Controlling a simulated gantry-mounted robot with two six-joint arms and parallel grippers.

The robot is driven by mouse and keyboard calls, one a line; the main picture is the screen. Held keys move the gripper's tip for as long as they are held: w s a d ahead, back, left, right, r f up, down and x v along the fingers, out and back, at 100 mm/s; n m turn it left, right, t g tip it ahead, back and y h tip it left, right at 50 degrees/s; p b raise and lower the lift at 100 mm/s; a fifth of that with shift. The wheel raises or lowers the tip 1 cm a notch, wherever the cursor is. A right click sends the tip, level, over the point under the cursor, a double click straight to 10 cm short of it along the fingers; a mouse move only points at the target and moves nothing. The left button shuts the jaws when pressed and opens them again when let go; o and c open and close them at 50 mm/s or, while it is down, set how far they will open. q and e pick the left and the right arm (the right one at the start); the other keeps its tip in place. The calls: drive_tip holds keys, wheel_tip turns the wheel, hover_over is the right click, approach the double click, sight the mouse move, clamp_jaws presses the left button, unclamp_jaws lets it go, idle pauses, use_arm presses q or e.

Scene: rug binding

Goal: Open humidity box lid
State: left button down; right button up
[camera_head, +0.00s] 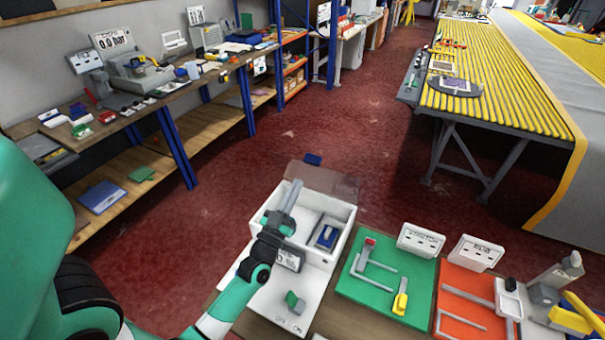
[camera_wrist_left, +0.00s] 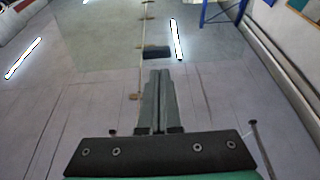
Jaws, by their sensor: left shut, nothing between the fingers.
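The white humidity box (camera_head: 343,214) stands at the front edge of the bench, with a small display (camera_head: 289,259) on its front. Its clear lid (camera_head: 335,181) is swung up at the back edge, with a dark blue handle (camera_head: 312,159) at its far edge. A blue and grey item (camera_head: 327,235) lies inside the box. My left gripper (camera_head: 294,187) is over the left part of the box, its fingers shut and empty, pointing at the lid side. In the left wrist view, the shut fingers (camera_wrist_left: 159,73) point toward a glossy clear panel with a dark block. My right gripper is not in view.
A green switch (camera_head: 293,300) sits on the white plate before the box. Green (camera_head: 390,277) and orange (camera_head: 462,302) boards with tools lie to the right. A cluttered workbench (camera_head: 160,98) stands left, a yellow-slatted table (camera_head: 500,95) right. Red floor lies between.

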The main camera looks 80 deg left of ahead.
sight(307, 164)
use_arm(q)
drive_tip(key=x, duration=0.5)
drive_tip(key=shift+a+r, duration=0.15)
drive_tip(key=shift+r, duration=0.05)
drive_tip(key=shift+p+x, duration=0.55)
drive_tip(key=shift+x, duration=0.65)
drive_tip(key=shift+w+a+r, duration=0.2)
drive_tip(key=shift+w, duration=0.1)
drive_tip(key=r+p+v, duration=0.1)
drive_tip(key=r+v, duration=0.1)
drive_tip(key=v, duration=1.2)
drive_tip(key=shift+s+d+p, duration=0.3)
drive_tip(key=shift+d, duration=0.05)
